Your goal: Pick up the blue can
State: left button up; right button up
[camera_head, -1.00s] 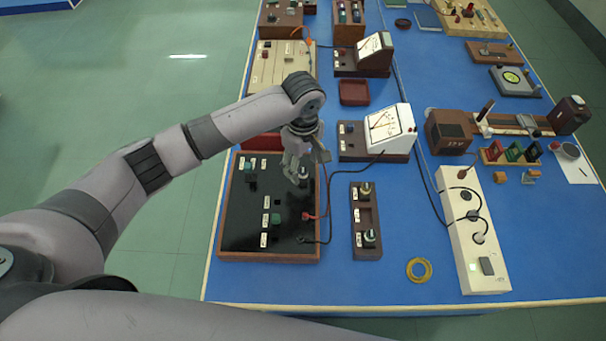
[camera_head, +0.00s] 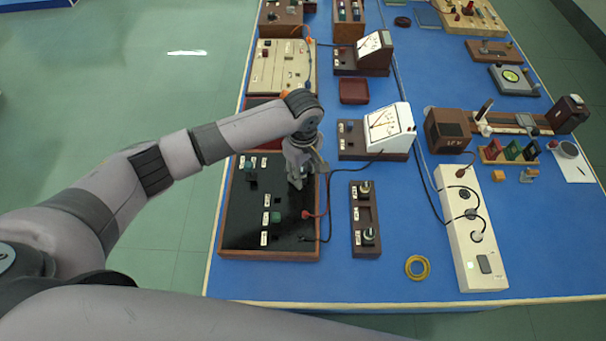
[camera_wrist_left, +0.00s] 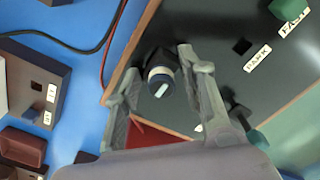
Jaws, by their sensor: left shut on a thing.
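The blue can (camera_wrist_left: 162,87) is a short round piece with a blue-teal end bearing a pale mark, a cream band and a dark body. In the left wrist view it is between the two fingers of my left gripper (camera_wrist_left: 160,66), which is shut on it. In the head view my left gripper (camera_head: 303,178) is low over the right part of a black board (camera_head: 243,215) with a wooden frame. The fingers mostly hide the can there. I cannot tell whether it still touches the board. My right gripper is not in view.
Red and black leads run from the board's right side. A wooden block (camera_head: 366,214) with two round fittings stands to its right, a meter (camera_head: 388,122) behind that. A white power strip (camera_head: 467,245) and a yellow ring (camera_head: 418,267) lie on the blue table (camera_head: 360,284).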

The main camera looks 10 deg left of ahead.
pick_arm(q)
jog(key=shift+c, duration=1.2)
